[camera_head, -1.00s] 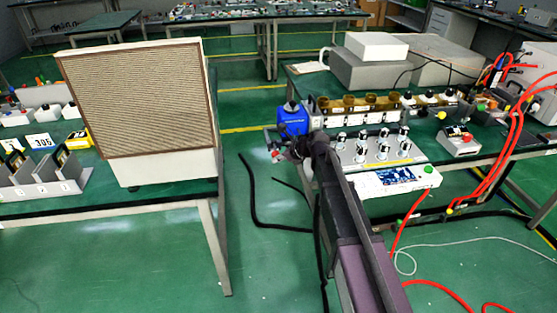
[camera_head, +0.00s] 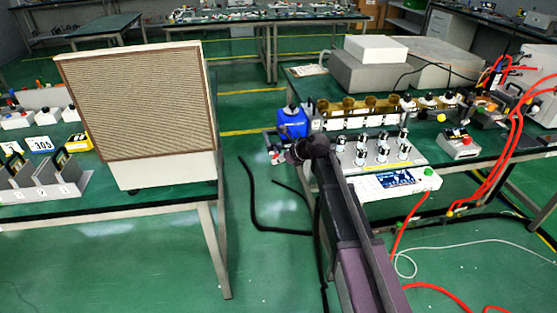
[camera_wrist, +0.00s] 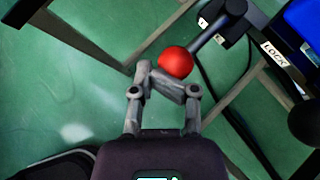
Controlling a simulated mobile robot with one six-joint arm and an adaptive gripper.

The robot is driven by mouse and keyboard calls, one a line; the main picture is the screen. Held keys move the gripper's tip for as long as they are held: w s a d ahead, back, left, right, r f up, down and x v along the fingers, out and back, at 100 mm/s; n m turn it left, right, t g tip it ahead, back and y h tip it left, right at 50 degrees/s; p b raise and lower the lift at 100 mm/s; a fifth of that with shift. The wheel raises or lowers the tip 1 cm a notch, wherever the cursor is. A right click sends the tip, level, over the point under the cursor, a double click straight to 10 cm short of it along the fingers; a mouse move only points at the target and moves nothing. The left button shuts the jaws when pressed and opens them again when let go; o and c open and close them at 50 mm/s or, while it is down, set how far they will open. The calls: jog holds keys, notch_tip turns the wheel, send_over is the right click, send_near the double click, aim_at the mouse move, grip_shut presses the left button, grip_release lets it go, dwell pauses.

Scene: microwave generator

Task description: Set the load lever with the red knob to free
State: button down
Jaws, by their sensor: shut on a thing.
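The red knob (camera_wrist: 175,61) sits at the end of a grey lever (camera_wrist: 208,38) in the wrist view. The lever runs up and right to a dark bracket. My gripper (camera_wrist: 168,80) has its two fingers at the knob's near side and is shut on it. A white label reading LOCK (camera_wrist: 273,53) lies on a dark bar right of the lever. Another white label (camera_wrist: 210,24) sits near the bracket, its text too small to read surely. In the head view, my arm hides most of the lever area beside the blue unit (camera_head: 293,122).
In the head view, a bench with glassy parts on a white panel (camera_head: 395,178) stands right of my arm. A large speaker-like box (camera_head: 140,100) stands on the left bench. Green floor lies between.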

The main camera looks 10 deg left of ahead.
jog(key=shift+w+d+f, duration=0.1)
jog(key=shift+d, duration=0.05)
jog(key=d+r+p, duration=0.5)
jog(key=d, duration=0.6)
jog(key=shift+w+d+r+p, duration=0.15)
jog(key=shift+w+r+p, duration=0.1)
jog(key=shift+r+p, duration=0.15)
dwell(0.4)
